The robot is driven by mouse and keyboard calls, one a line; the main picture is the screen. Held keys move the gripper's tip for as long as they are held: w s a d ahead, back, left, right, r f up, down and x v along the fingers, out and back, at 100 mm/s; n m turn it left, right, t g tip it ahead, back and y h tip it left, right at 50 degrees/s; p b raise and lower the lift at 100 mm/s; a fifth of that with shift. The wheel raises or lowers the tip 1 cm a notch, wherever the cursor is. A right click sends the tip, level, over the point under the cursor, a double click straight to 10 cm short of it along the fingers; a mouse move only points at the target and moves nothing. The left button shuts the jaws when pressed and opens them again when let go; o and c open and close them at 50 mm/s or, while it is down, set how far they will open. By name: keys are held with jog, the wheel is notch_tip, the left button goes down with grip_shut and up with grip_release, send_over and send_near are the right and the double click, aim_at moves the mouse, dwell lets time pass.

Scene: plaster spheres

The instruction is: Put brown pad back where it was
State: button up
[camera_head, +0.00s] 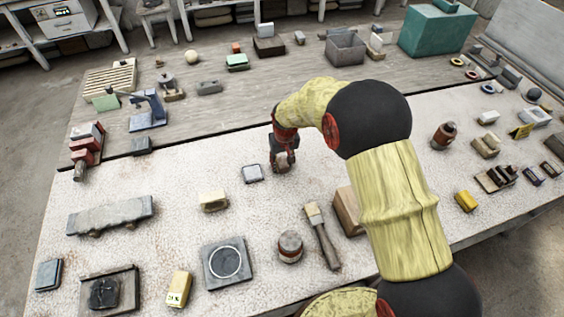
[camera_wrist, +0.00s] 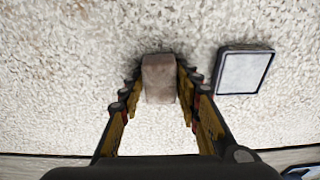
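The brown pad (camera_wrist: 159,79) is a small brown block. In the wrist view it stands between the two fingertips of my gripper (camera_wrist: 160,88), with a finger close against each side. In the head view my gripper (camera_head: 283,160) points down at the middle of the pale speckled table, and the pad (camera_head: 282,167) shows partly between its fingers. The pad is at or just above the table surface; I cannot tell which. My gripper looks shut on the pad.
A grey-topped, dark-edged square pad (camera_head: 252,173) lies just left of my gripper; it also shows in the wrist view (camera_wrist: 243,71). A cream block (camera_head: 213,201), a brush (camera_head: 322,236), a round jar (camera_head: 290,247) and a tan block (camera_head: 348,211) stand nearer. The speckled surface around my gripper is mostly clear.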

jog(key=shift+o, duration=1.4)
jog(key=shift+r, duration=0.1)
notch_tip(320, 180, up, 12)
jog(key=s+p, duration=0.1)
jog(key=p, duration=0.1)
jog(key=shift+s+d, duration=0.2)
jog(key=shift+s, duration=0.2)
notch_tip(320, 180, up, 11)
jog(key=t, duration=0.1)
send_over(284, 166)
jog(key=s+d, duration=0.4)
jog(key=s, duration=0.2)
jog(key=s+d+r+t, duration=0.1)
jog(key=s+d+r, duration=0.1)
jog(key=s, duration=0.6)
jog(key=s+d+r+m+t, duration=0.1)
jog(key=s+d+r, duration=0.2)
jog(key=s, duration=0.5)
jog(key=s+d+r+m, duration=0.1)
jog(key=s+d+r, duration=0.2)
jog(key=s, duration=0.6)
jog(key=shift+r+t, duration=0.4)
jog(key=shift+r, duration=0.45)
